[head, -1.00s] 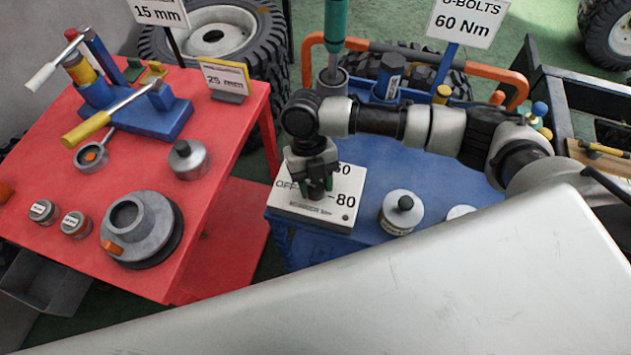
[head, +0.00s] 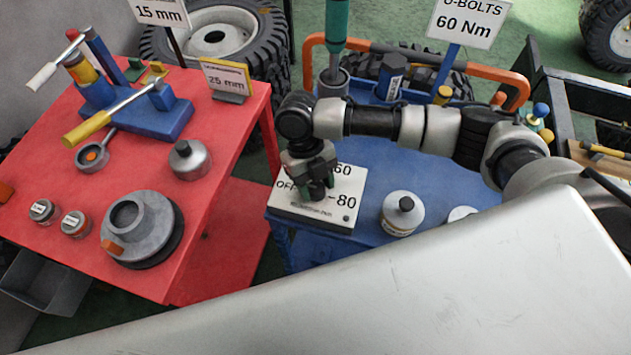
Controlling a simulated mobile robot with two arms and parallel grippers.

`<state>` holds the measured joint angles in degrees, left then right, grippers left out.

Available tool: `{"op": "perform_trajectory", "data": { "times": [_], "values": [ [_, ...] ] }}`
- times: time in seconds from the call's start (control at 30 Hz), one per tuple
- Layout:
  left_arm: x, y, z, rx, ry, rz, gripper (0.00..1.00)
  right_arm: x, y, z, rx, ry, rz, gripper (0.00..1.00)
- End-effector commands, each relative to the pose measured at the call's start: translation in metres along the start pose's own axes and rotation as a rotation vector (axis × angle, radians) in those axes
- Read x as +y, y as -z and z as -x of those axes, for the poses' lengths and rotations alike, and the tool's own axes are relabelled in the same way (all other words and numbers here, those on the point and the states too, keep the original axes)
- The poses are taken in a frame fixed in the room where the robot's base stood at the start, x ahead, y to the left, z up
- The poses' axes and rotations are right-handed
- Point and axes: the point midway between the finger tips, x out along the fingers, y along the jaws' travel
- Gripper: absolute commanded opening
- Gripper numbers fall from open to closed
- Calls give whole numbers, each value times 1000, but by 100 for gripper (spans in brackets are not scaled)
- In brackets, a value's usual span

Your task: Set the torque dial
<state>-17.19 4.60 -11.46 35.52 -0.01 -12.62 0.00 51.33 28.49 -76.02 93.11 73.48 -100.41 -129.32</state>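The torque dial box (head: 338,217) is a white panel on the blue cart, with "OFF", "60" and "80" printed on its top. My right gripper (head: 316,192) points down over the middle of the panel, and its fingertips are at the dial. The knob is hidden behind the gripper, so I cannot tell where it points or whether the fingers are closed on it. A sign (head: 466,20) behind reads "U-BOLTS 60 Nm". My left gripper is not in view.
A silver lidded pot (head: 402,213) stands right of the panel on the blue cart (head: 375,240). The red table (head: 215,215) at left holds a blue tool stand (head: 150,118), small jars and a grey round fixture (head: 140,228). An orange handle rail (head: 500,76) runs behind the cart.

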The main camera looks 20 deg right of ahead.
Motion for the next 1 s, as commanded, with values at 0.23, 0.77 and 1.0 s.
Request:
{"op": "perform_trajectory", "data": {
  "times": [0.23, 0.77, 1.0],
  "values": [
    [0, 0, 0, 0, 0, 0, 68, 0, 0, 0, 1, 0, -1, 66],
    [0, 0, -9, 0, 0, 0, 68, 0, -1, 61, -4, -1, 0, 66],
    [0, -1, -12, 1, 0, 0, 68, 0, -1, 98, -2, 0, 0, 66]
  ]
}}
